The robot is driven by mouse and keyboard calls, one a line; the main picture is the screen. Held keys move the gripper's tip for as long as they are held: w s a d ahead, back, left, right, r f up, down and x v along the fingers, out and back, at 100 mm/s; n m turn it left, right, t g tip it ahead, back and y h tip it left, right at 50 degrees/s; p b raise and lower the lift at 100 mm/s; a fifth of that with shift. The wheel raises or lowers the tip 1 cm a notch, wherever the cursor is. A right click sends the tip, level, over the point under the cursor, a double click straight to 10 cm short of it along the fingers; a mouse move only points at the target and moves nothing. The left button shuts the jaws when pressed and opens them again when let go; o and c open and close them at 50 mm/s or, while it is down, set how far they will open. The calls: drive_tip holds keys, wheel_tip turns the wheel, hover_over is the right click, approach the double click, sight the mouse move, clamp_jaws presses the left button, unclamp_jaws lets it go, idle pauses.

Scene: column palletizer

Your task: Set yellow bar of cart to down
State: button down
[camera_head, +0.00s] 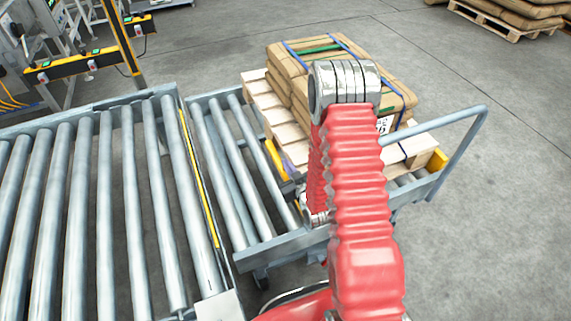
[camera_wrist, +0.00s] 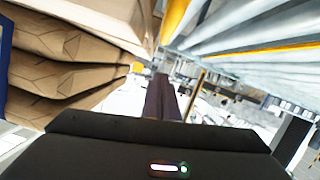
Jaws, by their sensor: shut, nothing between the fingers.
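The cart (camera_head: 255,252) is a grey-blue roller cart with a push handle, standing against the roller conveyor. A short yellow bar (camera_head: 275,160) shows across the cart's rollers, beside the pallet. It looks slanted, but I cannot tell surely whether it is up or down. In the wrist view a yellow bar (camera_wrist: 174,20) shows at the top, between stacked bags and rollers. My gripper (camera_wrist: 163,82) is shut and empty, its dark fingers close to the bar; contact cannot be told. In the head view my red arm hides most of the gripper and part of the cart.
A wooden pallet (camera_head: 262,100) with strapped brown bags (camera_head: 285,75) rests on the cart, close to my gripper. The roller conveyor (camera_head: 90,200) with a yellow edge strip lies left. Another loaded pallet (camera_head: 485,20) stands at the back right. Floor on the right is clear.

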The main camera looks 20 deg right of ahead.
drive_tip(key=v, duration=0.6)
drive_tip(key=shift+s, duration=0.35)
drive_tip(key=shift+r, duration=0.15)
wheel_tip(320, 180, up, 18)
drive_tip(key=s+a+m+g+h, duration=0.1)
drive_tip(key=s+a+g+h, duration=0.1)
drive_tip(key=g, duration=0.3)
drive_tip(key=s+a+r+g, duration=0.1)
drive_tip(key=s+a+r, duration=0.1)
drive_tip(key=s+r, duration=0.2)
drive_tip(key=s+a+r+m+g+y, duration=0.1)
drive_tip(key=s+r, duration=0.3)
drive_tip(key=s, duration=0.6)
drive_tip(key=s+a+r+g, duration=0.2)
drive_tip(key=s+r, duration=0.2)
drive_tip(key=s, duration=0.4)
drive_tip(key=shift+a+r+m, duration=0.3)
drive_tip(key=shift+a, duration=0.05)
idle(1.5)
